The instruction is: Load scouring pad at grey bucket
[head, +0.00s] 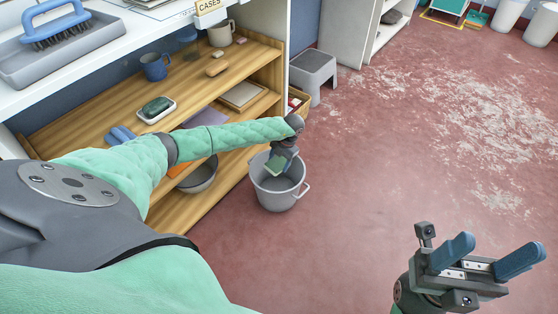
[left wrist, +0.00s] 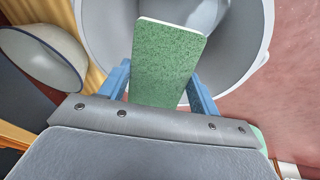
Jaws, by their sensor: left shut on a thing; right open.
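The grey bucket (head: 279,192) stands upright on the red floor beside the wooden shelf in the head view. Its rim and inside also show in the left wrist view (left wrist: 255,45). My left gripper (head: 283,155) is over the bucket's mouth, shut on the green scouring pad (head: 277,165). In the left wrist view the pad (left wrist: 167,62) sticks out between the blue fingers, over the bucket's opening. Its lower end is hidden by the gripper. My right gripper (head: 484,258) is open and empty over the floor at the lower right.
The wooden shelf (head: 188,97) holds a blue mug (head: 155,66), a white soap dish (head: 157,109) and a grey bowl (head: 200,176), which sits low beside the bucket. A grey step stool (head: 314,72) stands behind the bucket. The floor to the right is clear.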

